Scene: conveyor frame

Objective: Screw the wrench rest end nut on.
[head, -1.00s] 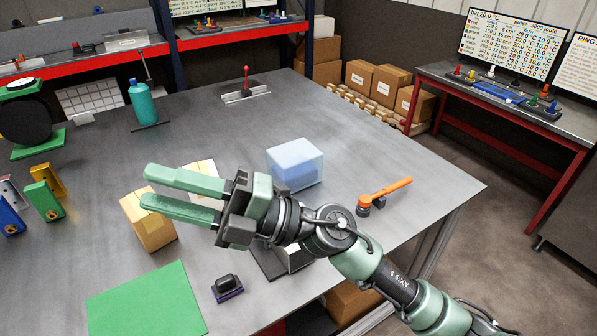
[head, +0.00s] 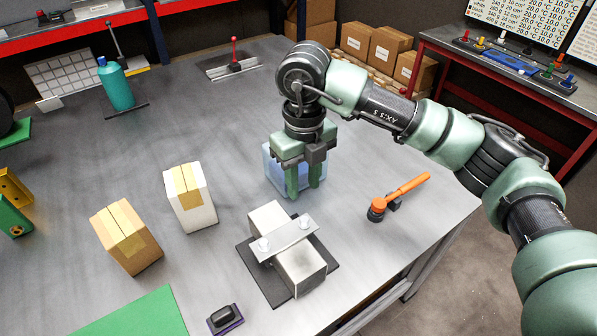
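A pale block fixture (head: 298,266) stands on a dark base plate, with a metal strap (head: 283,238) across its top. Small round pieces, too small to tell as nuts or bolt ends, show on the strap's left end (head: 263,245) and right end (head: 305,221). The orange-handled wrench (head: 402,187) lies on a small dark rest (head: 394,202) to the right. My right gripper (head: 303,188) points down at the translucent blue box (head: 272,172), its fingers apart with nothing visible between them. I cannot tell if the fingertips are inside the box or before it. My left gripper is not in view.
A white carton (head: 201,212) and a tan carton (head: 138,250) stand left of the fixture. A black-and-purple piece (head: 225,318) and a green mat (head: 140,318) are at the front. A teal bottle (head: 116,88) and red lever (head: 234,55) stand farther back. The table's middle left is clear.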

